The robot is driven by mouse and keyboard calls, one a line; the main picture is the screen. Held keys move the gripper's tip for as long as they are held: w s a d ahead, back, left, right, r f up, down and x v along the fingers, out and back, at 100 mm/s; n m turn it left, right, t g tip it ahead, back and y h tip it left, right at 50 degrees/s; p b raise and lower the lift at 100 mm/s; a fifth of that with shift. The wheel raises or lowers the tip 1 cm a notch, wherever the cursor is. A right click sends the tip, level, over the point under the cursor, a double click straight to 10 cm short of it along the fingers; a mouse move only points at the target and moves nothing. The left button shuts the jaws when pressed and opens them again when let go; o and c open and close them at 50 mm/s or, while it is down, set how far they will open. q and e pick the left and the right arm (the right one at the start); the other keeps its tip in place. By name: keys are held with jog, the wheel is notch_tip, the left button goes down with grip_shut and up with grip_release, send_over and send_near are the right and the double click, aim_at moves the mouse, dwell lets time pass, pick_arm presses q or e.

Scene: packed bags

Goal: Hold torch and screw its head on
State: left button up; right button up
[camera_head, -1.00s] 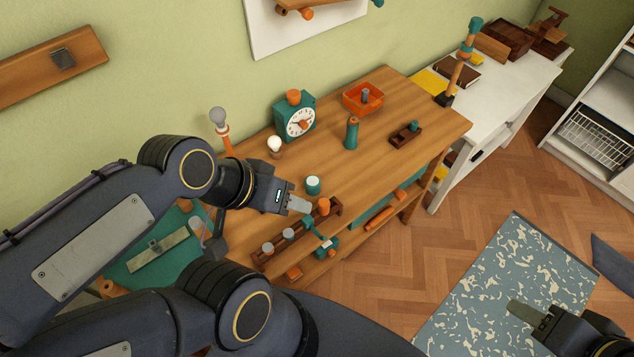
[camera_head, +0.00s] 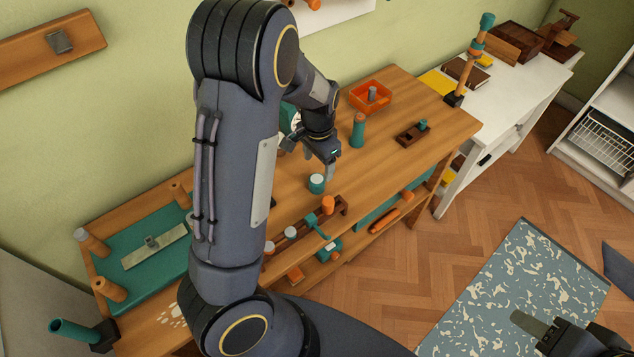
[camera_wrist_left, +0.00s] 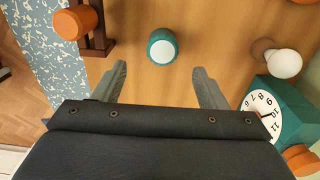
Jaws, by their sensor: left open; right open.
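The torch body looks to be the upright teal cylinder with an orange top (camera_head: 357,131) on the wooden bench. The short teal cylinder with a white top (camera_head: 316,183), probably the torch head, stands apart from it, nearer the bench's front edge. It also shows in the left wrist view (camera_wrist_left: 162,46), just beyond the gap between my fingers. My left gripper (camera_head: 331,172) is open and empty, above and beside this short cylinder; its spread fingertips show in the left wrist view (camera_wrist_left: 158,68). My right gripper (camera_head: 528,322) is away from the bench, over the floor rug.
The clock (camera_wrist_left: 270,108) and a white bulb (camera_wrist_left: 284,63) stand close to my left gripper. A rack with several pegs (camera_head: 309,222) lies along the front edge. An orange tray (camera_head: 386,101) and a dark wooden block (camera_head: 406,136) are further right.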

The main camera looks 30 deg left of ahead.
aim_at(317, 178)
pick_arm(q)
jog(key=shift+f, duration=0.1)
jog(key=shift+f, duration=1.25)
jog(key=shift+f, duration=0.1)
notch_tip(317, 178, down, 5)
jog(key=shift+a+f+p, duration=0.1)
jog(key=shift+a+p, duration=0.05)
jog(key=shift+p, duration=0.2)
jog(key=c, duration=1.2)
jog(key=shift+o, duration=0.2)
jog(key=shift+r, duration=0.2)
